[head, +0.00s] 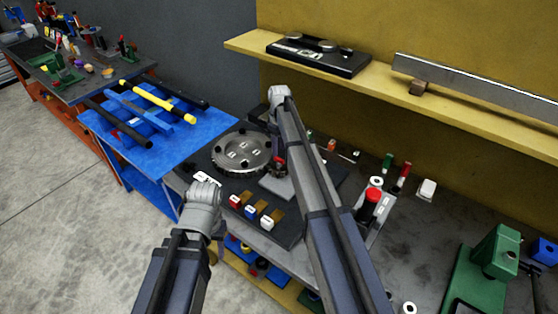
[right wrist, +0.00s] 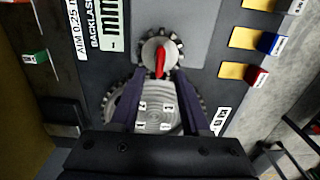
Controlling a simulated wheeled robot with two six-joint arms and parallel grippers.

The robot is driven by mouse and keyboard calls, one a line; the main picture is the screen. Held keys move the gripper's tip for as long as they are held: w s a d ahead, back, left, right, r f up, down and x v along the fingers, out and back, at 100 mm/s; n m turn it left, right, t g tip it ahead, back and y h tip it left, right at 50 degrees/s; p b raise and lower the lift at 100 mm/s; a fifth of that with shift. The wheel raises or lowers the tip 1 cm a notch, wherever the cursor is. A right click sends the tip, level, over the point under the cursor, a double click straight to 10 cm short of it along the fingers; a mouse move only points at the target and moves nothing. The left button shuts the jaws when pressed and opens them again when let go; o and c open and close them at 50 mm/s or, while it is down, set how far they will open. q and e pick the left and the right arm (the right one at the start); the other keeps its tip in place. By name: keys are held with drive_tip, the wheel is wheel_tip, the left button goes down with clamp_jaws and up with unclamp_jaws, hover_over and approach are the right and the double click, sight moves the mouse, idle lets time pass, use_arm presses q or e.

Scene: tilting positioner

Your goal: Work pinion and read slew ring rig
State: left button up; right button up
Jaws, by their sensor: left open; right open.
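The slew ring (head: 243,153), a grey toothed disc with small white labels, lies on a dark plate. It also shows in the right wrist view (right wrist: 158,118). A small toothed pinion with a red pointer (right wrist: 160,58) sits against its rim. A white scale marked BACKLASH (right wrist: 103,25) and a card reading AIM 0.25 (right wrist: 75,30) are beside the pinion. My right gripper (right wrist: 156,77) is open, its fingers over the ring and either side of the red pointer's near end; contact cannot be told. My left gripper (head: 204,195) is left of the plate, its fingers hidden by the wrist.
Red, blue and white tagged blocks (head: 250,211) line the plate's front edge. A red-capped cylinder (head: 371,200) and a green fixture (head: 488,268) stand right. A yellow shelf (head: 450,105) runs behind. A blue table (head: 175,155) with bars is left. The bench's right middle is mostly clear.

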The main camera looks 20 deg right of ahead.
sight(279, 158)
wheel_tip(279, 158, down, 5)
drive_tip(key=b, duration=0.4)
drive_tip(key=shift+c, duration=0.3)
clamp_jaws()
